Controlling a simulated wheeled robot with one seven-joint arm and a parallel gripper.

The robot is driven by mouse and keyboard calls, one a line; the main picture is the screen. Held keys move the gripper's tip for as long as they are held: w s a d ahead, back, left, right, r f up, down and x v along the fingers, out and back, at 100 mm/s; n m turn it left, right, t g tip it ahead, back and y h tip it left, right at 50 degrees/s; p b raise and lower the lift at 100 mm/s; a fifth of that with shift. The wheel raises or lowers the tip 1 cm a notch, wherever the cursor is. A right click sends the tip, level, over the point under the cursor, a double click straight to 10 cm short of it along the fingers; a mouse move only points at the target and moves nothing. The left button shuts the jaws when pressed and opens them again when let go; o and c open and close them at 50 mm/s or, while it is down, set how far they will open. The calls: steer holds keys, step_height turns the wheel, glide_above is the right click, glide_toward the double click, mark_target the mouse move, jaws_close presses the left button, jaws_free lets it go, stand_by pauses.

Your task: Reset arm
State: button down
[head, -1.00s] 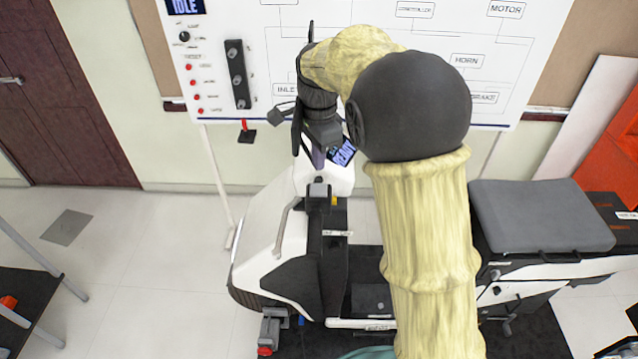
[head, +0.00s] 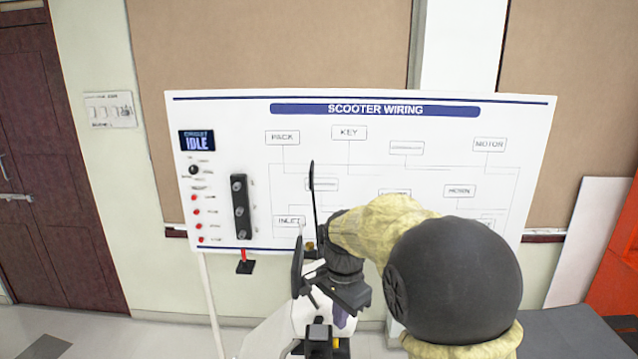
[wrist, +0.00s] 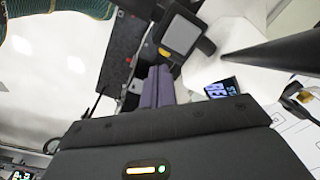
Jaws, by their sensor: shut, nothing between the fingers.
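My gripper (head: 338,318) is in front of the scooter's front end, below the wiring board, in the head view. In the wrist view its fingers (wrist: 158,88) are together with nothing between them. My arm is bent, and its large dark joint fills the lower right of the head view. The white scooter (head: 268,338) is mostly below the picture and partly hidden by my arm. In the wrist view, a lit display (wrist: 220,88) with partly readable letters lies just right of the fingers.
The white "SCOOTER WIRING" board (head: 360,160) stands behind the scooter. Its display (head: 197,141) reads IDLE, above a knob, red buttons and a black switch strip (head: 241,207). A dark door (head: 50,150) is at left. A grey seat-like pad (head: 570,333) is at lower right.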

steer(key=s+d+f+n+t+b, duration=0.2)
steer(key=s+d+f+n+b, duration=0.5)
steer(key=s+f, duration=0.8)
steer(key=s+d+n, duration=0.1)
steer(key=d+n, duration=0.2)
steer(key=d, duration=0.1)
steer(key=shift+s+f, duration=0.25)
